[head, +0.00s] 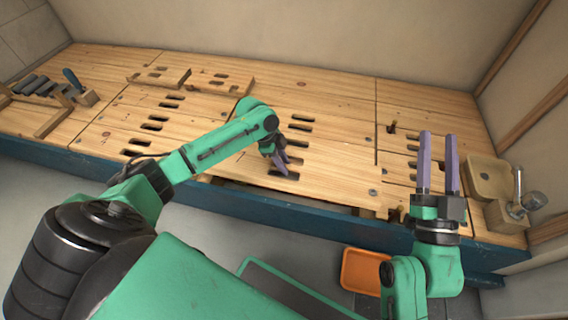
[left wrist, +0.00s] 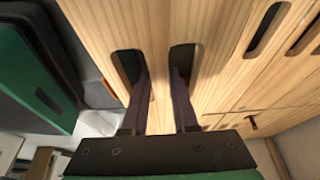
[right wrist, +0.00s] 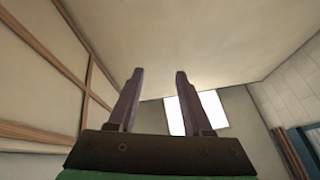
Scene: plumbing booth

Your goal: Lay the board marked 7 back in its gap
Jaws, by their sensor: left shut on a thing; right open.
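My left gripper (head: 281,160) reaches down to a pale wooden board (head: 325,168) in the middle of the bench front. In the left wrist view its fingers (left wrist: 161,75) go into two dark slots and are shut on the wood strip between them. The board looks slightly raised at its front edge, with a dark opening under it. No number 7 can be read, and the arm covers part of the board. My right gripper (head: 438,137) is open and empty over the bench's right part; its fingers (right wrist: 160,75) also show in the right wrist view.
Slotted boards (head: 130,125) fill the left of the bench. Loose slotted pieces (head: 160,77) lie at the back. A tool rack (head: 40,90) stands far left. A wooden block with a metal fitting (head: 515,205) is at the right. An orange tray (head: 362,272) is below the front edge.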

